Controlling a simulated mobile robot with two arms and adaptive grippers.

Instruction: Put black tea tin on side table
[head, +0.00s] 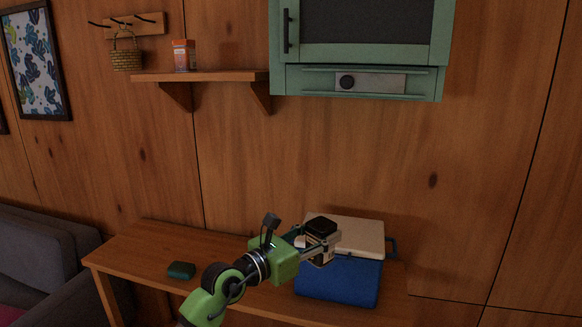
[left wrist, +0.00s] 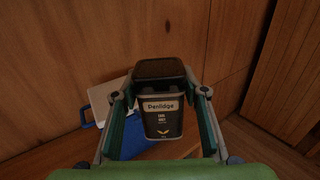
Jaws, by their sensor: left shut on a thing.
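The black tea tin (left wrist: 161,112) has a dark lid and a pale label band reading "Penlidge". It is upright between the fingers of my left gripper (left wrist: 160,108), which is shut on it. In the head view the tin (head: 321,226) shows in the left gripper (head: 320,243), in front of a blue cooler box with a pale lid. The side table (head: 140,250) is a wooden table along the wall, under the arm. Whether the tin touches anything below is hidden. My right gripper is not in view.
The blue cooler box (head: 340,283) stands on the table's right part. A small dark green item (head: 181,270) lies on the left part, with bare wood around it. A wall shelf (head: 205,76) and green cabinet (head: 362,45) hang above. A grey sofa (head: 45,255) is at left.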

